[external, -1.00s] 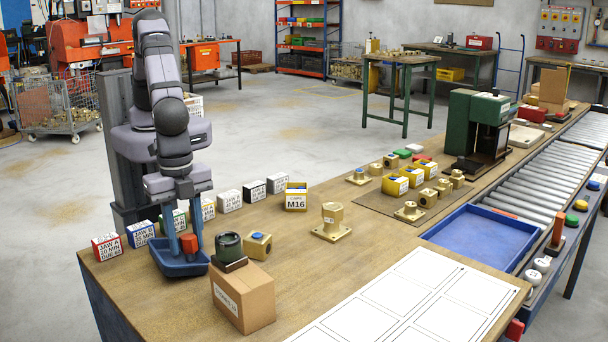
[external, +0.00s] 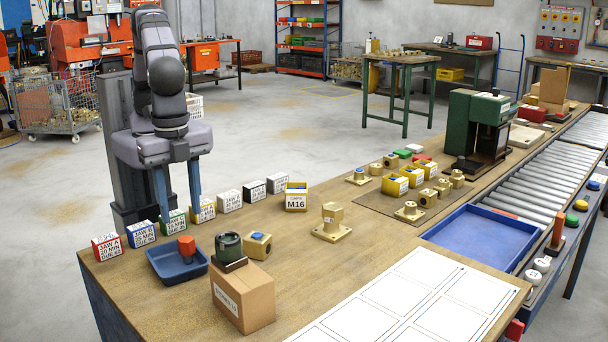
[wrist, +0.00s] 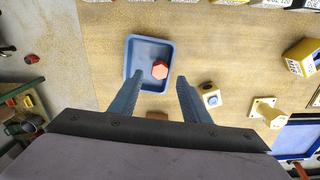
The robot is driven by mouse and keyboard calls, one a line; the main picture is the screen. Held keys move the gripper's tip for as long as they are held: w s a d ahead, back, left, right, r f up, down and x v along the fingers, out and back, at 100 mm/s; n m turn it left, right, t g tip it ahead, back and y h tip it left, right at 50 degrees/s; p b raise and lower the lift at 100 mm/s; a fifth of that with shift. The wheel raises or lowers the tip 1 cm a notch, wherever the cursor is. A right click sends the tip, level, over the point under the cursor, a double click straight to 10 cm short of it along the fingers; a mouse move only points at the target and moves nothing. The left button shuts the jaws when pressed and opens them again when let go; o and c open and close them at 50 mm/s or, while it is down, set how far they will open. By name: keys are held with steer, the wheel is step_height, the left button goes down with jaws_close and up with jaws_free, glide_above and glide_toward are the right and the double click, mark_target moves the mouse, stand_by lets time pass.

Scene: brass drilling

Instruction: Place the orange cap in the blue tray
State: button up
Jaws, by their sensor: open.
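The orange cap (external: 186,246) rests in the small blue tray (external: 166,277) near the table's front left. In the wrist view, the cap (wrist: 160,69) lies toward the right side of the small tray (wrist: 128,52). My gripper (external: 178,218) is open and empty above the tray, clear of the cap. In the wrist view its two fingers (wrist: 159,79) stand wide apart. A larger, empty blue tray (external: 482,238) is set at the table's right side, by the rollers.
A row of labelled boxes (external: 203,210) stands behind the small tray. A cardboard box (external: 243,297) with a dark green round part (external: 229,247) and a brass block (external: 257,246) stand to its right. A flanged brass fitting (external: 332,224) stands farther right.

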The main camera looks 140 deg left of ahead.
steer(key=shift+r, duration=1.9)
steer(key=s+a+f, duration=0.4)
steer(key=s+a, duration=0.4)
steer(key=s, duration=0.4)
steer(key=s+a+f+n, duration=0.1)
steer(key=s+a+f, duration=0.3)
steer(key=s+a, duration=0.5)
steer(key=s, duration=0.3)
steer(key=shift+s+f, duration=0.1)
